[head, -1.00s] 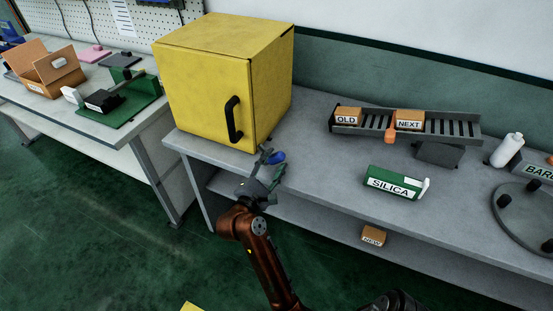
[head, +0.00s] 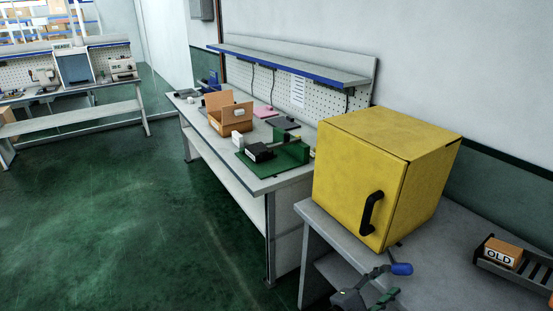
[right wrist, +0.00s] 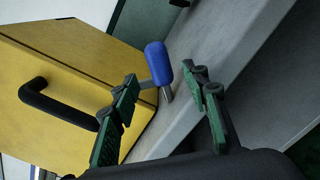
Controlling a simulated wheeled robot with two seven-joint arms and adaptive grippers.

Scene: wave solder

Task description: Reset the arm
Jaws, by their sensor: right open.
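A lever arm with a blue grip (head: 401,268) is at the foot of the yellow cabinet, by the front edge of the grey bench. In the right wrist view its blue grip (right wrist: 158,62) and short grey stem show between and beyond my fingers. My right gripper (head: 385,282) is at the bottom of the head view, close to the lever. It is open, with dark green finger pads (right wrist: 165,105) spread apart. The left pad overlaps the stem in the wrist view; I cannot tell whether they touch. My left gripper is not in view.
The yellow cabinet (head: 385,180) with a black handle (head: 370,213) stands close to my right gripper. A rack (head: 519,274) with an OLD box (head: 502,252) is at the right. Another bench (head: 262,184) holds a cardboard box (head: 231,115) and a green fixture (head: 290,152). The floor at left is clear.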

